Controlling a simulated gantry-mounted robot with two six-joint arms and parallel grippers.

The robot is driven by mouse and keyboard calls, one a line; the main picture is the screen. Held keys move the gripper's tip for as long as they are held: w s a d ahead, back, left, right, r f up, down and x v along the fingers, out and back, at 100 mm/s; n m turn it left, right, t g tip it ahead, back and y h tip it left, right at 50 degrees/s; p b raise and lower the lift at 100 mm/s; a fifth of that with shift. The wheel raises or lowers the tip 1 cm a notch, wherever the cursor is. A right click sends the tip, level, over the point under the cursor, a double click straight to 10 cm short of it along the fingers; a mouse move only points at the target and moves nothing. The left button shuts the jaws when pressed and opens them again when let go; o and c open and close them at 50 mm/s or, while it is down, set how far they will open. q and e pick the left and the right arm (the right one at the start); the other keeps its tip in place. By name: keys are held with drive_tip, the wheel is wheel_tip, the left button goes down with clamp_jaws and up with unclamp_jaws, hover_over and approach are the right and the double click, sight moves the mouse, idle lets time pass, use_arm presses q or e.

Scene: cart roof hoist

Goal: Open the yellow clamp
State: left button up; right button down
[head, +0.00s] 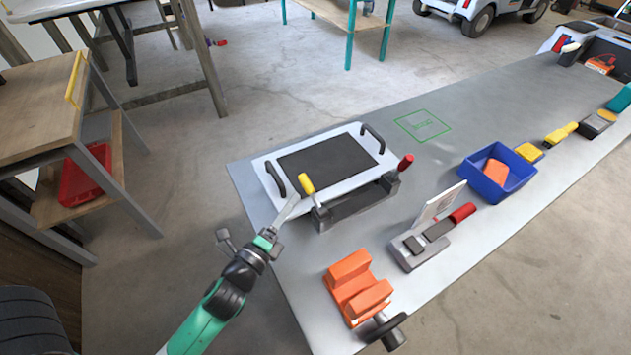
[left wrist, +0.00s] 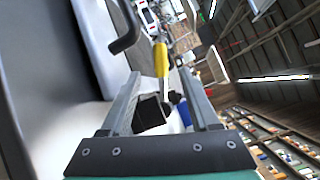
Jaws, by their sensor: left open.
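The yellow clamp's handle (head: 307,184) stands up, slightly tilted, at the left end of a dark grey fixture (head: 352,206). The fixture runs along the near edge of a white panel with a black centre (head: 327,158). My left gripper (head: 294,203) is open, just left of and below the yellow handle in the head view. In the left wrist view, the yellow handle (left wrist: 161,60) shows ahead, between the open fingers (left wrist: 160,76). I cannot tell whether they touch it. A red-handled clamp (head: 405,162) is at the fixture's right end. My right gripper is not in view.
Two black handles (head: 275,178) (head: 374,138) rise from the panel. An orange vise-like block (head: 357,288) and a grey device with a red handle (head: 432,240) stand nearer on the grey table. A blue bin (head: 497,172) is to the right. A green-outlined patch (head: 423,126) is bare.

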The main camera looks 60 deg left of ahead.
use_arm(q)
drive_tip(key=shift+w+a+r, duration=0.1)
drive_tip(key=shift+w, duration=0.05)
drive_tip(key=shift+w+a, duration=0.15)
drive_tip(key=b+x, duration=0.1)
drive_tip(key=x, duration=0.8)
drive_tip(key=shift+w+a+b, duration=0.25)
drive_tip(key=shift+w+b, duration=0.05)
drive_tip(key=shift+w+a, duration=0.25)
drive_tip(key=shift+w, duration=0.2)
clamp_jaws()
idle(0.3)
